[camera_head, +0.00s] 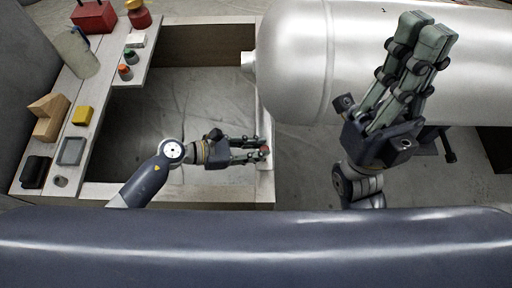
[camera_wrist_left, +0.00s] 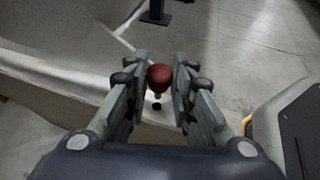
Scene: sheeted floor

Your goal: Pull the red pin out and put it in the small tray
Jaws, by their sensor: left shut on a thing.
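The red pin (camera_wrist_left: 159,76) has a round red knob, seen between the fingertips of my left gripper (camera_wrist_left: 159,80) in the left wrist view. That gripper (camera_head: 264,149) is shut on it. A short pale shank shows below the knob, above a dark hole (camera_wrist_left: 157,106) in the pale board. I cannot tell whether the shank's tip is still in the hole. The small tray (camera_head: 72,151) is a grey square on the left shelf and looks empty. My right gripper (camera_head: 424,32) points up at the right, its fingertips close together, holding nothing visible.
The left shelf (camera_head: 110,85) also bears a yellow block (camera_head: 82,115), wooden blocks (camera_head: 49,117), a black item (camera_head: 36,171), small orange (camera_head: 125,72) and green (camera_head: 130,55) knobs and a red box (camera_head: 94,16). A large silver tank (camera_head: 300,60) lies behind at right.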

